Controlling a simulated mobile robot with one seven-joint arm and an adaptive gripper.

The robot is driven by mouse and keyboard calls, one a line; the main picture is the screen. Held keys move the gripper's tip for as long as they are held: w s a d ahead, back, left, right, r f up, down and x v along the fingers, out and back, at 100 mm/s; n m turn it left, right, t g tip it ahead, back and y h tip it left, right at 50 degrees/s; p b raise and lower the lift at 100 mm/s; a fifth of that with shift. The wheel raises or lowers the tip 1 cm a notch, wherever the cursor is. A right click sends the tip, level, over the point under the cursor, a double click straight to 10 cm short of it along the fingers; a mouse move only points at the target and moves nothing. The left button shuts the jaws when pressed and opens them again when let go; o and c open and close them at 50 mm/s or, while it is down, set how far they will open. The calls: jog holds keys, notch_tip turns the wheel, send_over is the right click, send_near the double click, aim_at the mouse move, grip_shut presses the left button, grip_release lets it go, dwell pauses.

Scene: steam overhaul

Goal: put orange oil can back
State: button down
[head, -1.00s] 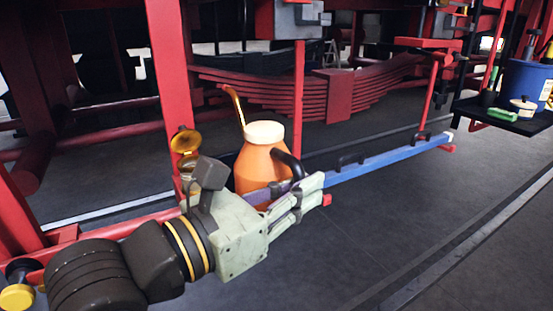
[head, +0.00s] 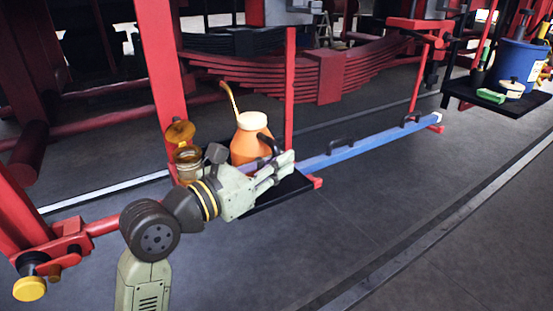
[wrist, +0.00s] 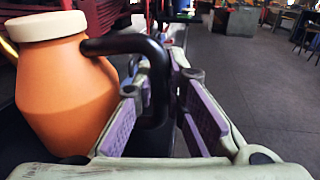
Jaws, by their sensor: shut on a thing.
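The orange oil can (head: 247,143) has a cream lid, a thin brass spout and a black handle. It is upright at a black tray (head: 285,191) on the red frame. My gripper (head: 284,165) is at the can's right side, in front of its handle. The wrist view shows the orange can (wrist: 65,100) at left, with its black handle (wrist: 157,75) between the two purple-padded fingers of my gripper (wrist: 165,95). The fingers are shut on the handle. The can's base is hidden, so I cannot tell whether it touches the tray.
A blue bar (head: 370,143) runs right from the tray. A black shelf (head: 497,102) holds a blue bucket (head: 522,62). Floor in front is clear.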

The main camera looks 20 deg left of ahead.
jog(key=shift+f+b, duration=0.2)
jog(key=shift+b, duration=0.15)
jog(key=c, duration=1.6)
grip_release()
jog(key=shift+c, duration=0.2)
jog(key=shift+r, duration=0.1)
